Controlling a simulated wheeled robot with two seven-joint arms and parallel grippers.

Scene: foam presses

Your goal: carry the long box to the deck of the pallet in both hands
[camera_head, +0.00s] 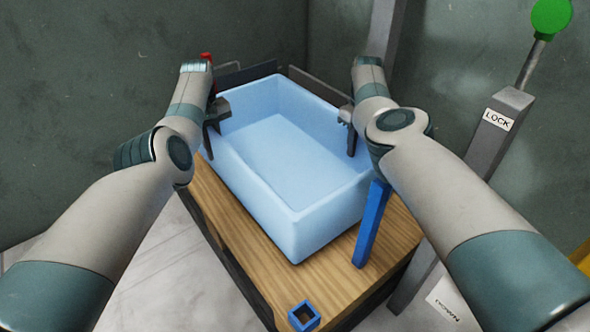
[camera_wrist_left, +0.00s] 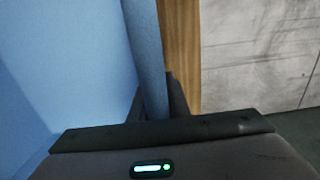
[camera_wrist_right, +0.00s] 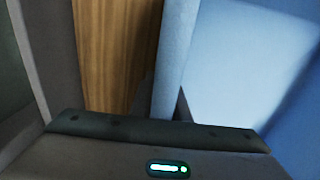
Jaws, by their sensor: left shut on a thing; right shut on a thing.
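The long box (camera_head: 290,150) is light blue, open at the top and empty inside. It is over a wooden deck (camera_head: 215,195); I cannot tell whether it rests on it or hangs just above it. My left gripper (camera_head: 213,120) is shut on the box's left wall, whose rim stands between the fingers in the left wrist view (camera_wrist_left: 148,55). My right gripper (camera_head: 350,132) is shut on the right wall, which also shows in the right wrist view (camera_wrist_right: 175,55). Nothing clearly identifies the wooden deck as the pallet's.
A blue post (camera_head: 371,225) stands at the deck's right side, and a square blue socket (camera_head: 303,316) is at its near corner. A grey post with a LOCK label (camera_head: 499,120) and a green-knobbed lever (camera_head: 551,15) stands right. Dark walls close off the back.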

